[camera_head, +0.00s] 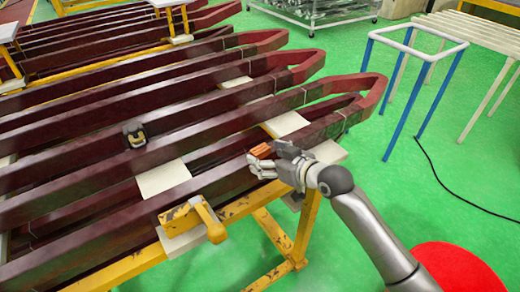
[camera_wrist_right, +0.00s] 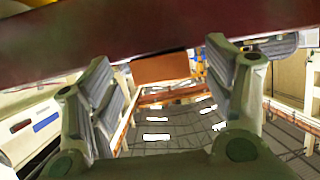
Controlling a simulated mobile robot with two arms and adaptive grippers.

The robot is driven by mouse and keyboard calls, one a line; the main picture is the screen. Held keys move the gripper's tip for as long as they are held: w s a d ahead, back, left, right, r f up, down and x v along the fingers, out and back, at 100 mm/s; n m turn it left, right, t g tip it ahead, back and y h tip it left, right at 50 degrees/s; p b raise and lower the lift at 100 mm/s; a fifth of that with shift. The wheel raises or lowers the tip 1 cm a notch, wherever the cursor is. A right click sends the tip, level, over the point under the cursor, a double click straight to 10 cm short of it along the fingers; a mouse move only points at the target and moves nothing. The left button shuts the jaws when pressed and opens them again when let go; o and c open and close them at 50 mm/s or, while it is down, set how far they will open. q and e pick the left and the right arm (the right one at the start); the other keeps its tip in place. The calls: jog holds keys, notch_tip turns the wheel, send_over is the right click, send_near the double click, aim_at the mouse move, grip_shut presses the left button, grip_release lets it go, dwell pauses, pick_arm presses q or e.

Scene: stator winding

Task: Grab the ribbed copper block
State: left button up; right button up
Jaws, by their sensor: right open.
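The copper block (camera_head: 262,150) is a small orange-brown piece at the fingers of my right gripper (camera_head: 270,158), by a dark red bar near the front right of the rack. In the right wrist view the block (camera_wrist_right: 160,68) shows as a plain orange-brown face beyond and between the two fingers. Its ribs cannot be made out there. My right gripper (camera_wrist_right: 160,90) is open, with a wide gap between its fingers. I cannot tell whether a finger touches the block. My left gripper is not in view.
Long dark red bars (camera_head: 170,122) lie side by side on a yellow rack (camera_head: 280,240). A blue-legged frame (camera_head: 402,100) stands right; green floor lies between.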

jog(key=shift+r, duration=0.1)
jog(key=c, duration=1.3)
